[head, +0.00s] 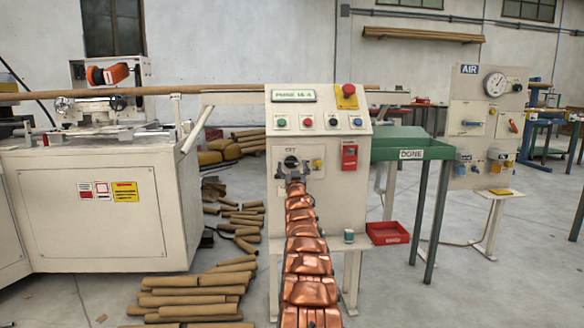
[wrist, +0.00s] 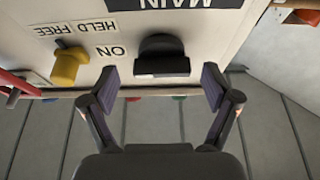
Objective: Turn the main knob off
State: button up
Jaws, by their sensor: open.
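The main knob is a black rotary knob on the cream control panel, and it shows in the wrist view (wrist: 160,56) under an upside-down MAIN label (wrist: 188,3). An ON label (wrist: 112,52) is beside it. In the head view the knob (head: 291,161) is at the panel's lower left, partly behind my gripper (head: 293,175). My gripper also shows in the wrist view (wrist: 160,90), open and empty. Its two fingers are spread either side of the knob, apart from it. I cannot tell which setting the knob points to.
A yellow knob (wrist: 70,63) marked HELD FREE is close beside the main knob. Above are several push buttons (head: 333,122), a red emergency button (head: 348,91) and a red switch box (head: 349,157). A red tray (head: 387,233) sits at the lower right. Cardboard tubes (head: 190,296) lie on the floor.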

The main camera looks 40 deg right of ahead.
jog(key=shift+w+r, duration=0.1)
jog(key=shift+r, duration=0.05)
jog(key=shift+w+d, duration=0.2)
jog(key=shift+w, duration=0.1)
jog(key=shift+r, duration=0.1)
jog(key=c, duration=1.1)
